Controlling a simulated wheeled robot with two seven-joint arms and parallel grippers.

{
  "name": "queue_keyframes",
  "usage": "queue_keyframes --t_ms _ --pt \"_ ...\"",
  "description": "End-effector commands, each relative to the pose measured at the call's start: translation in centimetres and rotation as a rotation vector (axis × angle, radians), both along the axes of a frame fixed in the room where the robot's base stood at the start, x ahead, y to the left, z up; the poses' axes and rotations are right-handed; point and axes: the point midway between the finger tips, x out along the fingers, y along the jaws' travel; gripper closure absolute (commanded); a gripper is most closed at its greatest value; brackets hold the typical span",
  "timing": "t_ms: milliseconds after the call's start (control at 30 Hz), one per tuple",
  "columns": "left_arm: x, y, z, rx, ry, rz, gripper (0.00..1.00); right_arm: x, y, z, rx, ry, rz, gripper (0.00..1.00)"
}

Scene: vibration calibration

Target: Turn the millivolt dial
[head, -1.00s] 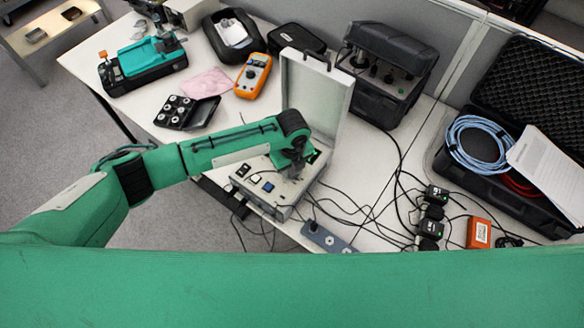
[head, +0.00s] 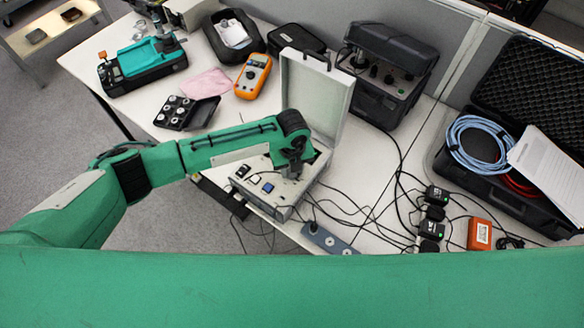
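An open grey case with a control panel (head: 262,184) stands at the table's front edge, its lid (head: 312,95) raised at the back. The panel shows switches and a blue button at its left part. My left gripper (head: 291,171) points down over the right part of the panel, close to its surface. My own arm covers that part, so the millivolt dial cannot be made out. The fingers are small and dark, and I cannot tell whether they are open or shut or touch anything. My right gripper is not in view.
An orange multimeter (head: 253,76), a black tray of round parts (head: 184,112) and a pink cloth (head: 209,83) lie left of the lid. A dark instrument (head: 385,72) stands behind. Cables and a power strip (head: 328,240) lie to the right. An open black case (head: 468,188) is at far right.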

Motion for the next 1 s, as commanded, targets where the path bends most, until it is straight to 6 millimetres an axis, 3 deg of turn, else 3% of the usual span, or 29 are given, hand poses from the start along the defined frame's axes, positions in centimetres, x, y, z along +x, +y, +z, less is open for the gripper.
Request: queue_keyframes --t_ms 33,100,400,533,1000 --pt "0.1 0.0 0.1 -0.002 -0.002 0.000 0.60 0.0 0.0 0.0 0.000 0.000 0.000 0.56" --pt "0.1 0.0 0.1 -0.002 -0.002 0.000 0.46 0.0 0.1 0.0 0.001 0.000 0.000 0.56" --pt "0.0 0.0 0.1 -0.001 0.000 0.001 0.46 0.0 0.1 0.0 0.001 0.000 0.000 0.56" --pt "0.1 0.0 1.1 -0.003 -0.002 0.002 0.46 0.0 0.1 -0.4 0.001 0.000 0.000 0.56" --pt "0.1 0.0 10.8 -0.002 -0.004 -0.001 0.46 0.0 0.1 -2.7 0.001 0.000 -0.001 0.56"
